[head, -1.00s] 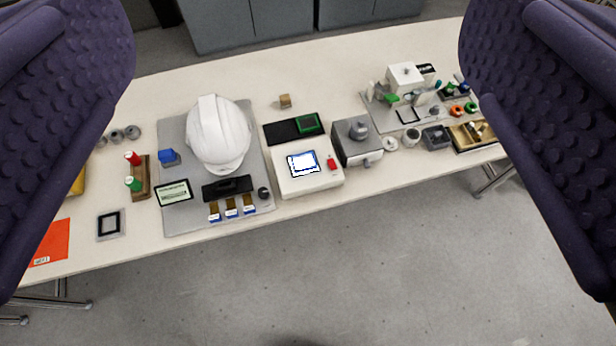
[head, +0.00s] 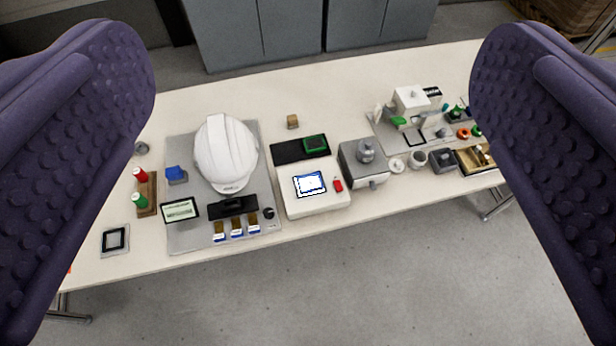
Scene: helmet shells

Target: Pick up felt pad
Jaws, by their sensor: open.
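My gripper (head: 312,55) is open and empty, with its two purple studded fingers wide apart at the left and right edges. It is above and apart from the table. No item is clearly recognisable as the felt pad. A flat black pad (head: 286,153) lies near the middle of the table, between the fingers, with a dark green block (head: 315,144) on its right end. A small square (head: 115,239) with a black frame lies at the table's front left. I cannot tell whether either one is the felt pad.
A white helmet shell (head: 225,155) stands on a grey mat (head: 190,236). A white box with a screen (head: 310,184) and a grey machine (head: 363,163) stand to its right. More small parts crowd the right end. The long table (head: 270,90) is clear along its back.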

